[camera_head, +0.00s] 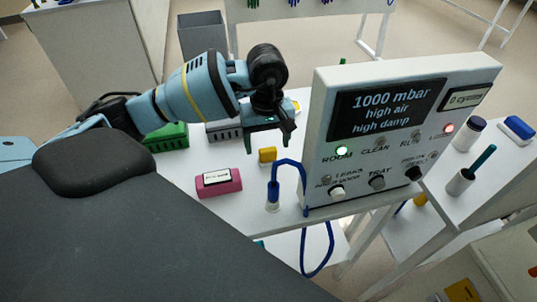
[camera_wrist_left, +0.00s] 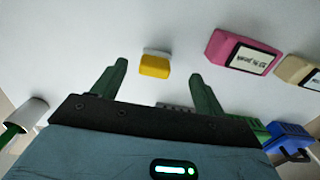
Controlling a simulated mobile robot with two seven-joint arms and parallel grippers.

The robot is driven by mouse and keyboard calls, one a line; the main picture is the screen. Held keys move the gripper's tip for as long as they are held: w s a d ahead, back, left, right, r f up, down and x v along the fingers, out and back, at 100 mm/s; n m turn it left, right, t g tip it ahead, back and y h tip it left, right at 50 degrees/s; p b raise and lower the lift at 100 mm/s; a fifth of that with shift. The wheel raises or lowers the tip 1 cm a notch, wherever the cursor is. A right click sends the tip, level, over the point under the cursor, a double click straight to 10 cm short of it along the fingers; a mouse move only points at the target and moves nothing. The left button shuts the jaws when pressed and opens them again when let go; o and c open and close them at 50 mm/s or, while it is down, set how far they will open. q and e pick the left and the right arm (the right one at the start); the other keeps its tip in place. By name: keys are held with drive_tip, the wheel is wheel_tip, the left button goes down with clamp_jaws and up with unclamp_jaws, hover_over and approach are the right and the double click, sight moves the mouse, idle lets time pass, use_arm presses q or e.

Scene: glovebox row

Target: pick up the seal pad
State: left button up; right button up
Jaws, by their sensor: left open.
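A small yellow block with a pale side, probably the seal pad (camera_head: 267,155), lies on the white table between the pink box and the instrument panel. It also shows in the left wrist view (camera_wrist_left: 155,66), beyond and between my finger tips. My left gripper (camera_head: 268,141) is open and empty above the table, just behind the block in the head view. Its two dark green fingers stand wide apart in the left wrist view (camera_wrist_left: 158,76), and neither appears to touch the block. My right gripper is not in view.
A pink labelled box (camera_head: 218,183) lies left of the block. The instrument panel (camera_head: 400,130) stands close on the right. A blue hose (camera_head: 290,162) arches from a small holder beside the block. Bare table surrounds the block.

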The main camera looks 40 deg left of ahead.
sight(268, 151)
use_arm(q)
drive_tip(key=shift+w+f, duration=0.1)
drive_tip(key=shift+f, duration=0.45)
drive_tip(key=shift+w+f, duration=0.1)
drive_tip(key=shift+f, duration=0.35)
drive_tip(key=f, duration=0.3)
drive_tip(key=shift+w+a+f, duration=0.2)
drive_tip(key=shift+w+a, duration=0.05)
drive_tip(key=shift+w, duration=0.1)
drive_tip(key=shift+f+p, duration=0.3)
drive_tip(key=shift+f, duration=0.3)
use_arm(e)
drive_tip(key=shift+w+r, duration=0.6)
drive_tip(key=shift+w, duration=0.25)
use_arm(q)
drive_tip(key=shift+c, duration=0.4)
drive_tip(key=c, duration=1.1)
drive_tip(key=shift+o, duration=0.2)
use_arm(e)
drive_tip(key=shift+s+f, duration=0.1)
use_arm(q)
drive_tip(key=shift+r, duration=0.1)
